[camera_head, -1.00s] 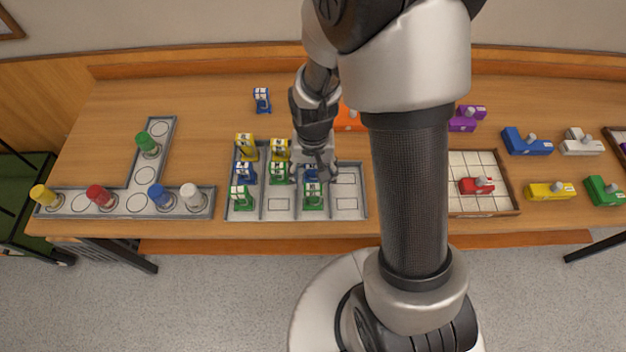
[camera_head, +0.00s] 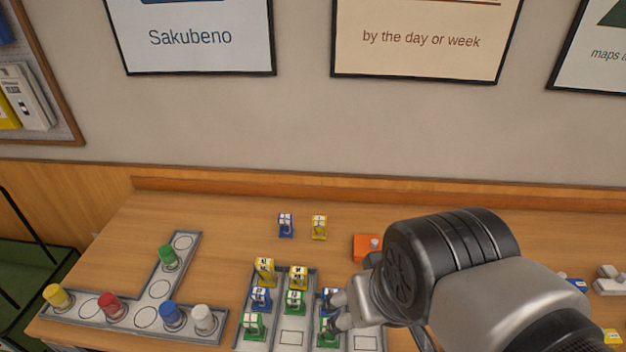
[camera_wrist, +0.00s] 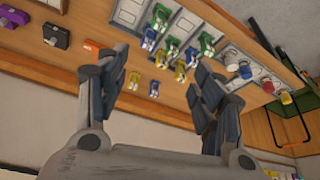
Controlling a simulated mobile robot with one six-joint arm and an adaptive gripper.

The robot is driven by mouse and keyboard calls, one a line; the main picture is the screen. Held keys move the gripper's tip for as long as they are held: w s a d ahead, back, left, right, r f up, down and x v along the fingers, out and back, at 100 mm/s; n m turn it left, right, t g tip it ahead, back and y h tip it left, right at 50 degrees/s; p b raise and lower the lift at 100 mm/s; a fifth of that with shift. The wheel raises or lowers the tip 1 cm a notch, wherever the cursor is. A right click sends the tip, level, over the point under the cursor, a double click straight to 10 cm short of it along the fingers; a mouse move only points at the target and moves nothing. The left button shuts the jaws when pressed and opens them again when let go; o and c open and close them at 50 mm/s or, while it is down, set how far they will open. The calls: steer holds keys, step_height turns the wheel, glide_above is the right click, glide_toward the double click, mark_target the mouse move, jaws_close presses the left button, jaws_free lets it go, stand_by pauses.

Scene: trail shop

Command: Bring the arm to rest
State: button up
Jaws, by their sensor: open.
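My gripper (camera_head: 343,310) is at the right end of the group of clips in the head view, held above the grey tray (camera_head: 292,336). Its jaws are open, and in the wrist view (camera_wrist: 165,95) they are apart with nothing between them. The wrist view looks across the table (camera_wrist: 185,112) at a tilt. Blue, green and yellow clips stand in the tray, and a blue clip (camera_head: 286,225) and a yellow clip (camera_head: 319,227) stand on the bare table behind it. My forearm hides much of the right side of the table in the head view.
An orange block (camera_head: 367,247) lies close behind my gripper. Blue and white blocks (camera_head: 612,279) lie at far right. Bare table lies at the back left, before the wall.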

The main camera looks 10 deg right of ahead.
steer(key=shift+s+r, duration=0.35)
steer(key=shift+s, duration=0.35)
